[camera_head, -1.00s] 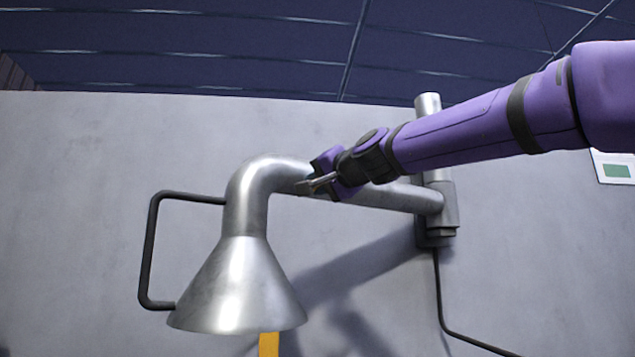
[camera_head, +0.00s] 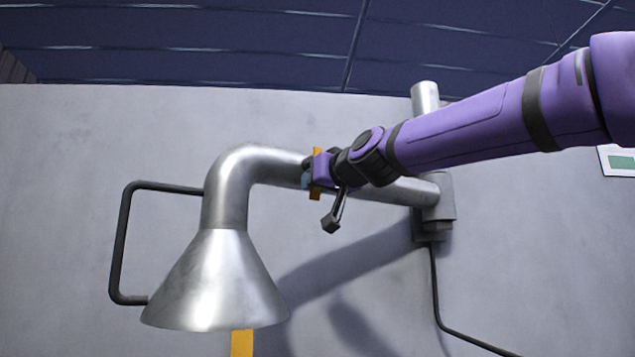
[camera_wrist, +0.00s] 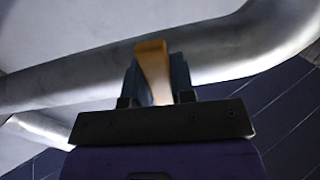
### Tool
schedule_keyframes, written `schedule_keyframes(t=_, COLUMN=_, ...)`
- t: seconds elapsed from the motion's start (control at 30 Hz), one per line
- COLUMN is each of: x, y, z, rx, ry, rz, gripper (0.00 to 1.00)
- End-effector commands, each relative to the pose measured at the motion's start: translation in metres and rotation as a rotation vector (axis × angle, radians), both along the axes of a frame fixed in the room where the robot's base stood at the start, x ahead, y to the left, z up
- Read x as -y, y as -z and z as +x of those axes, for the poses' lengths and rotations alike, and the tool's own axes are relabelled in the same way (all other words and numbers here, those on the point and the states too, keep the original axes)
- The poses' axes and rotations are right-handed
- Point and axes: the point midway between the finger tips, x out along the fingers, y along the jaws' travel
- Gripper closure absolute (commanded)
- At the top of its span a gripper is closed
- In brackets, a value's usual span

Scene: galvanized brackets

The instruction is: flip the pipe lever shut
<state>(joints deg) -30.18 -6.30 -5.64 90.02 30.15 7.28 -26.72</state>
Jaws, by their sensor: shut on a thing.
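The lever is a short flat orange bar (camera_head: 316,194) at the silver pipe (camera_head: 375,190), just left of my wrist. My gripper (camera_head: 309,177) is at the pipe's horizontal run and is shut on the lever. In the wrist view the orange lever (camera_wrist: 152,62) stands between the two dark fingers (camera_wrist: 155,88), its end showing beyond them, with the pipe (camera_wrist: 225,50) close behind. In the head view the gripper hides the lever's middle. Where the lever joins the pipe cannot be seen.
The pipe bends down to a wide metal cone (camera_head: 215,285) with a dark side handle (camera_head: 122,245). Another orange strip (camera_head: 242,344) shows below the cone. An upright pipe (camera_head: 425,98) and clamp (camera_head: 438,205) stand at the grey wall (camera_head: 530,250). Space below the arm looks open.

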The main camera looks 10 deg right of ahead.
Motion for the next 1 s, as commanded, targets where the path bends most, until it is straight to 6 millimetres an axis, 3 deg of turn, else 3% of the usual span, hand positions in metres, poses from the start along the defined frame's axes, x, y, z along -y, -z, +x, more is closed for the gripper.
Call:
schedule_keyframes(t=0.73, x=-0.0016, y=0.0000, z=-0.0009, rx=0.040, ry=0.001, rz=-0.075, gripper=1.00)
schedule_keyframes(t=0.77, x=-0.0016, y=0.0000, z=-0.0009, rx=0.040, ry=0.001, rz=-0.075, gripper=0.70)
schedule_keyframes(t=0.83, x=-0.0016, y=0.0000, z=-0.0009, rx=0.040, ry=0.001, rz=-0.074, gripper=0.54)
schedule_keyframes(t=1.0, x=-0.0017, y=0.0000, z=-0.0009, rx=0.039, ry=0.001, rz=-0.073, gripper=0.51)
